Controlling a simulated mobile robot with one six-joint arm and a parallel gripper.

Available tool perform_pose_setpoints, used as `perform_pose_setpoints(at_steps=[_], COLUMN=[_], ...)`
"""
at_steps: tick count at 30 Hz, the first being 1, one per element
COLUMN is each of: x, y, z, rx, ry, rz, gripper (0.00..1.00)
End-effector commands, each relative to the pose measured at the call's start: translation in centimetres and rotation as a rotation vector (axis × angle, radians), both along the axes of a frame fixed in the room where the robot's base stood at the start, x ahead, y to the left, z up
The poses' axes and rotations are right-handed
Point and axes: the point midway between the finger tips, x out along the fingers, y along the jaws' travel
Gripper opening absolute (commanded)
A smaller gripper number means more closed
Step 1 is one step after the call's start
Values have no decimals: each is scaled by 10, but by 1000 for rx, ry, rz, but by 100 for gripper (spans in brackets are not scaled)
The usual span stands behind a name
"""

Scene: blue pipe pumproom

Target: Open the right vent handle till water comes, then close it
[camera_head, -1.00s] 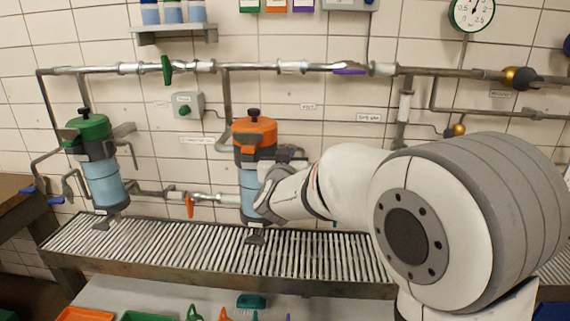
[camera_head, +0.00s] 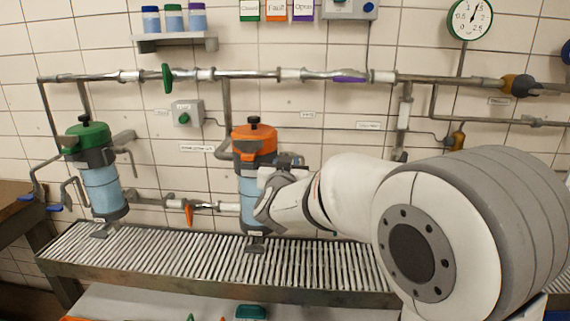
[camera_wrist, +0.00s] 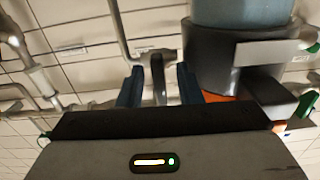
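The right canister has an orange lid (camera_head: 254,138) and a blue body; it stands over the slatted drain grate. In the wrist view its body (camera_wrist: 242,12) and dark collar (camera_wrist: 215,58) are at the upper right, with the orange lid below. A grey handle on a pipe (camera_wrist: 158,78), apparently a vent handle, is beside this canister. My gripper (camera_wrist: 158,84) has its two blue fingers apart, one on each side of the handle, with visible gaps. In the head view my wrist hides most of the handle's area, and the fingertips are hard to make out.
A green-lidded canister (camera_head: 92,165) stands at the left. An orange valve lever (camera_head: 188,213) is on the low pipe between the canisters. A long pipe with a green handle (camera_head: 167,78) and a purple handle (camera_head: 348,79) crosses the wall. The grate (camera_head: 180,257) is clear.

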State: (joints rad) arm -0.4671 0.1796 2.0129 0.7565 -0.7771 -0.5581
Motion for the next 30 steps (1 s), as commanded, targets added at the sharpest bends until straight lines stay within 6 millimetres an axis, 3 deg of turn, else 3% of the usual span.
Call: perform_pose_setpoints(at_steps=[8, 21, 30], x=[-8, -73, -78], y=[1, 3, 3], z=[0, 0, 0], rx=[0, -1, 0], ry=[-1, -1, 0], rz=[1, 1, 0], gripper=[32, 32, 32])
